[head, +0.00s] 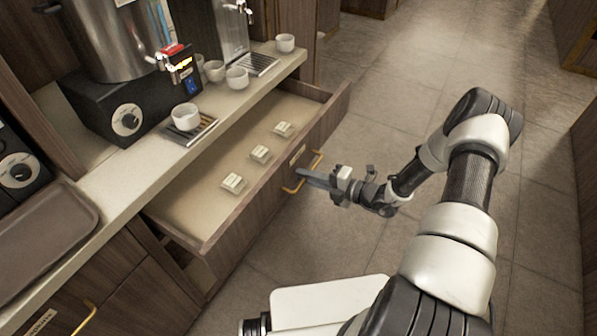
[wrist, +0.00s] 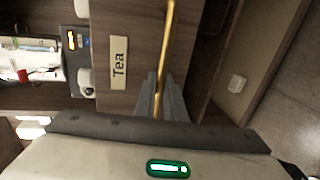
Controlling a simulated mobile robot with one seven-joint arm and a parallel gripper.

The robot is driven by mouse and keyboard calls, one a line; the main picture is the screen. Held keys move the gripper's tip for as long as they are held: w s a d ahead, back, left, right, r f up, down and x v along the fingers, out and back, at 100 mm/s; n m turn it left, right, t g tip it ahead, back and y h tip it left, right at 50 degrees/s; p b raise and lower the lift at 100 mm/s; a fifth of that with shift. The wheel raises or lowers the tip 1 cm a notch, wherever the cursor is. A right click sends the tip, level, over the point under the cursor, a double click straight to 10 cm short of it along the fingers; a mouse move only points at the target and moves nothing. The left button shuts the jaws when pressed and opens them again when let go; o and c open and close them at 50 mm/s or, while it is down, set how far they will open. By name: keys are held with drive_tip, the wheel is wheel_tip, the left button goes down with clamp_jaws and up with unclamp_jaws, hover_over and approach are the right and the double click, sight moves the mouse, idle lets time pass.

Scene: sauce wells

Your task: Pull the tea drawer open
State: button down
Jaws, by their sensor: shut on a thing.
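The tea drawer (head: 205,208) stands pulled out from under the counter in the head view, with several small pale packets (head: 260,153) lying in it. Its wooden front carries a label reading "Tea" (wrist: 119,62) in the wrist view. The brass bar handle (head: 291,188) is on that front and also shows in the wrist view (wrist: 168,35). My gripper (head: 307,178) is at the handle, outside the drawer. In the wrist view its two grey fingers (wrist: 162,100) are shut on the handle, one on each side of the bar.
The counter (head: 130,188) above holds a metal urn (head: 105,40), white cups (head: 237,78) and a brown tray (head: 40,240). Another brass handle (head: 85,318) sticks out at the lower left. The tiled floor (head: 375,95) is clear in front of the drawer.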

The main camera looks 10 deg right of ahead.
drive_tip(key=shift+d, duration=0.1)
drive_tip(key=c, duration=1.8)
unclamp_jaws()
drive_tip(key=v, duration=1.7)
drive_tip(key=shift+s+d+p, duration=0.15)
drive_tip(key=shift+d+p, duration=0.1)
drive_tip(key=shift+p, duration=0.15)
